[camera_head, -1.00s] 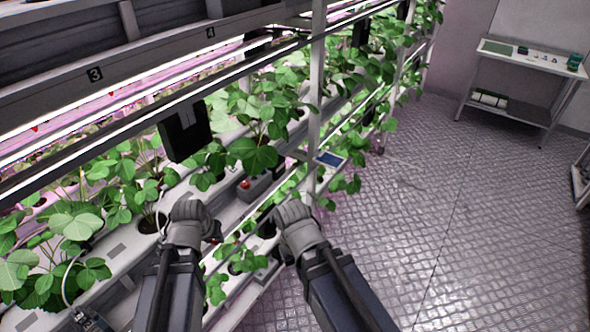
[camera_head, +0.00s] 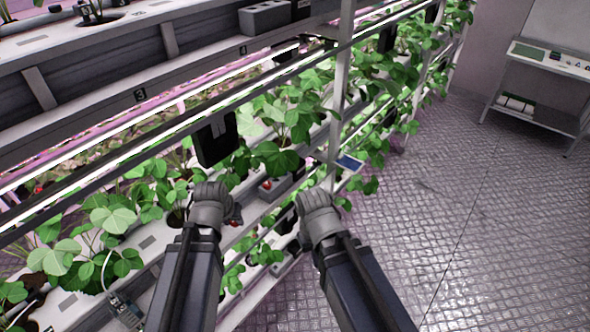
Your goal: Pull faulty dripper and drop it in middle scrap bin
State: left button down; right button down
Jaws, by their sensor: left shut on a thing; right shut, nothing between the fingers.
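My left gripper (camera_head: 212,208) is over the planted trough of the rack, seen from behind. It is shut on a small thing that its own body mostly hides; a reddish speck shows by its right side. I cannot tell whether this is the faulty dripper. My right gripper (camera_head: 318,212) is shut and empty at the rack's front edge, right of the left one. A small grey box (camera_head: 272,191) with a red bit at its top sits on the rack just beyond and between the grippers. I cannot tell which container is the middle scrap bin.
Strawberry plants (camera_head: 285,120) fill the rack, with a black panel (camera_head: 216,140) hanging ahead. A rack post (camera_head: 341,95) and a small blue-screened device (camera_head: 349,163) stand beyond my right gripper. A side table (camera_head: 535,115) is at the far right. The floor (camera_head: 480,220) is clear.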

pick_arm(q)
jog(key=shift+f, duration=0.1)
pick_arm(e)
jog(key=shift+f, duration=0.1)
